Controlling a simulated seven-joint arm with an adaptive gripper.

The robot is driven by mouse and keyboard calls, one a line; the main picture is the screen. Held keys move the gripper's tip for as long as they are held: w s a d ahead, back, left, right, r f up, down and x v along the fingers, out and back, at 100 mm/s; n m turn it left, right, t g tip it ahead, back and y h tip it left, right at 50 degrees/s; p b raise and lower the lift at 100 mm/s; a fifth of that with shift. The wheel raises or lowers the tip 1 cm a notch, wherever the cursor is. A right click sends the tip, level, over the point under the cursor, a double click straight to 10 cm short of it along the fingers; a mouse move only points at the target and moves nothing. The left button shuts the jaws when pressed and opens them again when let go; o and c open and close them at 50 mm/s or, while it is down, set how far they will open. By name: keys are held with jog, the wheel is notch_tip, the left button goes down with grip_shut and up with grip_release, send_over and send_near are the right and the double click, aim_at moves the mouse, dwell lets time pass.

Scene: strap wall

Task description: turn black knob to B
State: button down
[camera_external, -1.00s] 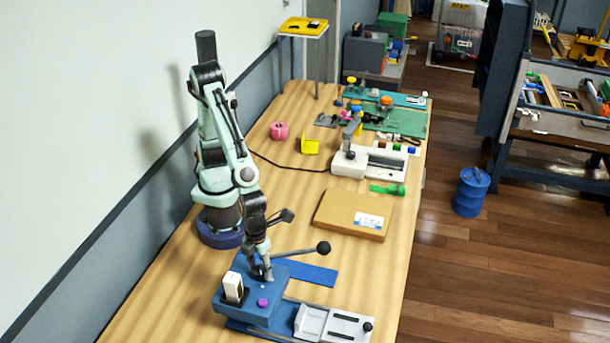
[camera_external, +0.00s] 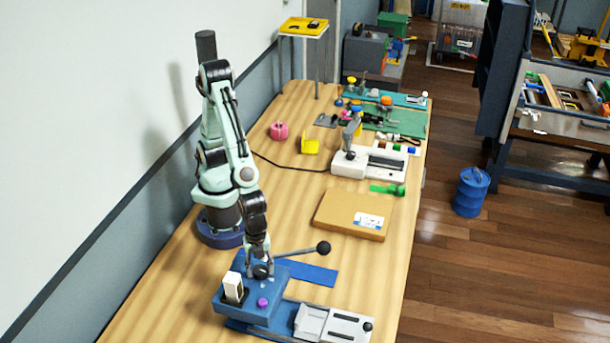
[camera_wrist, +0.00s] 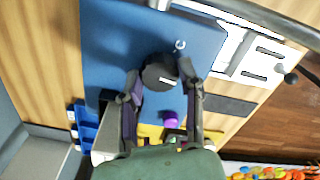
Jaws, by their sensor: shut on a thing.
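The black knob (camera_wrist: 158,72) is a round dark dial with a short white mark, on the top face of a blue machine box (camera_wrist: 105,40). In the wrist view my gripper (camera_wrist: 160,82) has one finger on each side of the knob and is shut on it. In the external view my gripper (camera_external: 262,268) is down at the top of the blue box (camera_external: 240,306), and the fingers largely hide the knob. No letter B can be read in either view.
A white block (camera_external: 232,286) and a purple button (camera_external: 262,302) are on the box near my gripper. A lever with a dark ball (camera_external: 323,248) sticks out to the right. A grey and white slide (camera_external: 330,324) lies in front, and a cardboard box (camera_external: 353,214) is farther back.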

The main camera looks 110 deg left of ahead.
aim_at(260, 269)
jog(key=shift+n, duration=0.6)
jog(key=c, duration=0.7)
grip_release()
notch_tip(260, 269, up, 12)
dwell(0.4)
